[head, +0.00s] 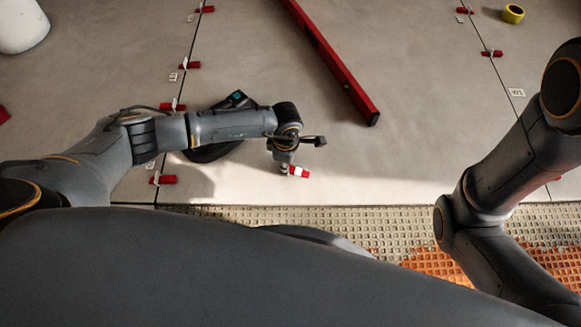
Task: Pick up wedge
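A small red wedge (302,172) with a pale patch shows at the tip of my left gripper (287,168), over the front part of the middle tile. The gripper points down, and its fingers are small and partly hidden by the wrist. I cannot tell whether they are closed around the wedge or only beside it, nor whether the wedge touches the tile. My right arm bends down at the right, and its gripper is out of view. Other red wedges sit along the left joint (163,180) and the right joint (492,53).
A long red level (335,65) lies on the middle tile (400,150). A dark device (238,98) lies partly behind my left arm. Yellow tape (513,14) lies far right, and a white container (20,25) far left.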

